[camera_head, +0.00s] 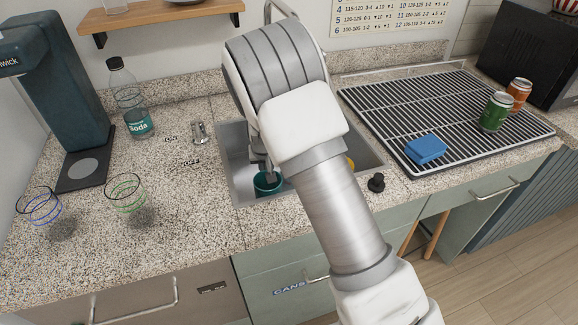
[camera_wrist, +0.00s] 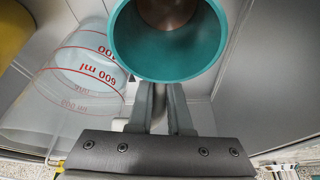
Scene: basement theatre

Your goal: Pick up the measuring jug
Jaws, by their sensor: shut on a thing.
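The measuring jug (camera_wrist: 75,85) is clear with red lines and numbers, one reading 600 ml. It shows in the left of the wrist view, tilted in the picture. In the head view my arm hides it. My gripper (camera_wrist: 163,95) points down into the sink, with its fingers close together just right of the jug. It is shut on a narrow pale part, which looks like the jug's handle; the contact is partly hidden. A teal cup (camera_wrist: 205,70) is right at the fingertips, its open mouth toward the wrist camera. The cup also shows in the sink in the head view (camera_head: 267,187).
The metal sink (camera_head: 234,160) has walls close around my gripper. A yellow item (camera_wrist: 12,35) is beyond the jug. A black drying rack (camera_head: 400,110) with a blue sponge (camera_head: 426,148) and cans lies right. Glasses and a soda bottle (camera_head: 130,105) stand left.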

